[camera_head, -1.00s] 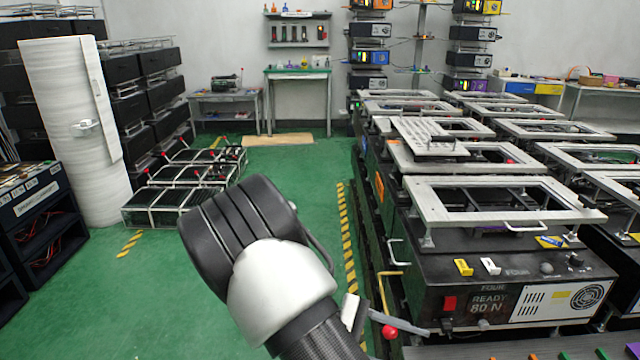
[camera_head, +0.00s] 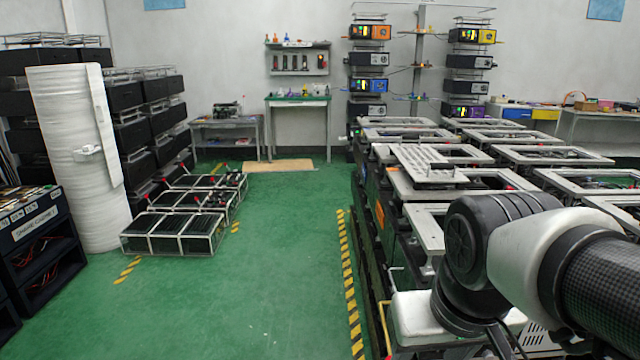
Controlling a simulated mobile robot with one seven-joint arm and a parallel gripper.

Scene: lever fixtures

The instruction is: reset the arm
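My arm (camera_head: 545,250) comes in from the right edge and bends down in front of the nearest fixture. Its black joint and a white part below it show near the front of the bench. I make out no gripper fingers, so whether they are open or shut does not show. The nearest fixture's grey top frame (camera_head: 424,228) is mostly hidden behind my arm. Its front panel and any lever there are hidden too.
More framed fixtures (camera_head: 553,155) stand in rows behind. A white wrapped roll (camera_head: 78,150) stands at left by black racks. Low battery-like crates (camera_head: 172,233) lie on the green floor. The floor (camera_head: 270,290) is clear up to the yellow-black stripe (camera_head: 349,285).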

